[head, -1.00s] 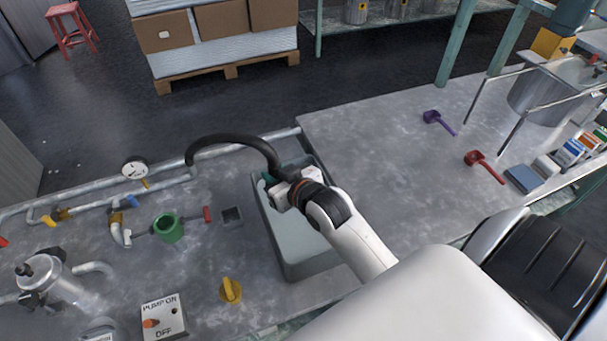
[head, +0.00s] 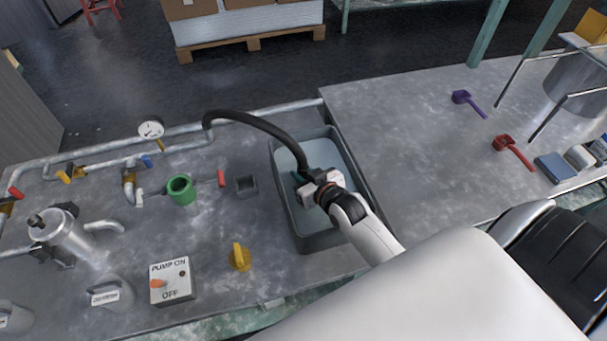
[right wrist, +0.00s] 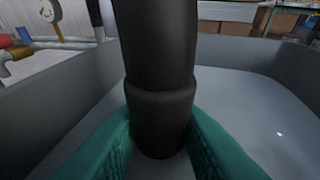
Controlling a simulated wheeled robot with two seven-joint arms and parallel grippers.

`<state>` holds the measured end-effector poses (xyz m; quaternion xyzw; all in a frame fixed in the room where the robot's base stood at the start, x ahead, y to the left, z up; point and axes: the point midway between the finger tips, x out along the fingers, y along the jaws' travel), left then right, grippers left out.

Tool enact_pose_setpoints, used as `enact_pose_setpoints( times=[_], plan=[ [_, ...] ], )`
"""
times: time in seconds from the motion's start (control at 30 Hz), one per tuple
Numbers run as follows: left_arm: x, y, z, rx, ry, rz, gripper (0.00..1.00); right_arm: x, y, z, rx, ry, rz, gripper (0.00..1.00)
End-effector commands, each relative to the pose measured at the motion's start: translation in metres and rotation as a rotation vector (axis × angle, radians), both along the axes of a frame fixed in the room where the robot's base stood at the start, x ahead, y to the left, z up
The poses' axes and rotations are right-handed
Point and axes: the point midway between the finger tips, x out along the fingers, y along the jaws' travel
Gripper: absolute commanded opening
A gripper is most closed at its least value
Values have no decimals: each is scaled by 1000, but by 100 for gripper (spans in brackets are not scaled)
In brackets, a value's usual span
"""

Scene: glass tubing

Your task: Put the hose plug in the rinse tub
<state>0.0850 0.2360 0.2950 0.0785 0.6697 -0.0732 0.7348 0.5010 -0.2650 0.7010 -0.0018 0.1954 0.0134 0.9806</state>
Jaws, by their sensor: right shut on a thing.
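The black hose plug (right wrist: 160,115) is a thick dark cylinder at the end of a curved black hose (head: 257,122). My right gripper (head: 302,177) is shut on it, with teal fingers on both sides of it in the right wrist view (right wrist: 160,145). The plug stands roughly upright, inside the outline of the grey rinse tub (head: 362,190). Pale liquid lies in the tub around it. The plug's lower end is hidden, so I cannot tell whether it touches the liquid or the floor of the tub. My left gripper is not in view.
Left of the tub are a small square socket (head: 246,184), a green funnel-like cup (head: 181,190), a yellow knob (head: 240,257) and a pump switch box (head: 172,282). Pipes with a gauge (head: 151,130) run along the back. The bench right of the tub is largely clear, with purple (head: 467,101) and red scoops (head: 512,150).

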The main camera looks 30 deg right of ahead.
Motion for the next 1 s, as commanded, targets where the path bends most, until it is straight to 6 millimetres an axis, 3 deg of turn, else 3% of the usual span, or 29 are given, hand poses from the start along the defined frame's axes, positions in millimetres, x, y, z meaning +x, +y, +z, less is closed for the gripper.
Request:
enact_pose_setpoints(
  times=[0.33, 0.37, 0.47, 0.8, 1.0],
  plan=[
    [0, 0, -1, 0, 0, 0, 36, 1, 0, -3, -1, -2, 0, 0],
    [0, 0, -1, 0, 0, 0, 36, 0, 0, -3, -1, -1, 0, 31],
    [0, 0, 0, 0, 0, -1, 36, 0, 0, -3, -1, -1, 0, 47],
    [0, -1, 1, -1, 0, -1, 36, 0, 0, 1, -1, -2, 0, 48],
    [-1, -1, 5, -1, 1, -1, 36, -27, -1, 12, -2, 0, 1, 48]
  ],
)
